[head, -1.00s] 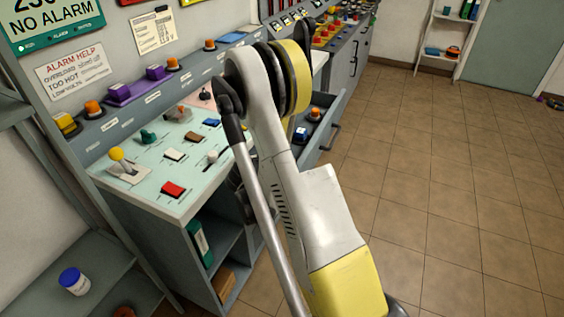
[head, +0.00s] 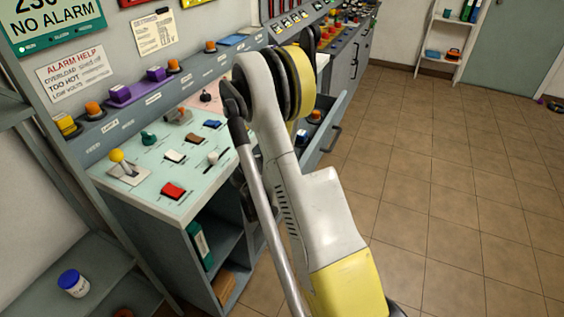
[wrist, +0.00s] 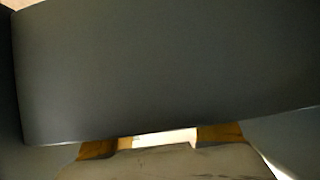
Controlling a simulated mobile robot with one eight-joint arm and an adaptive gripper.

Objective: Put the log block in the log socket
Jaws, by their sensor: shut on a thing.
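In the wrist view my gripper (wrist: 160,142) shows at the bottom edge, with brown-orange fingertips on either side of a narrow pale strip. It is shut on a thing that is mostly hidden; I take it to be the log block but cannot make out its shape. A large dark grey surface (wrist: 165,70) fills most of that view, very close beyond the fingertips. In the head view my arm covers the gripper and the block. I cannot pick out the log socket in either view.
A pale green console (head: 145,185) with a yellow-knobbed lever (head: 118,157), a red switch (head: 173,190) and other controls stands left of my arm. An open drawer (head: 330,123) juts out behind my arm. A blue-lidded jar (head: 73,283) is at lower left. The tiled floor (head: 460,200) at right is clear.

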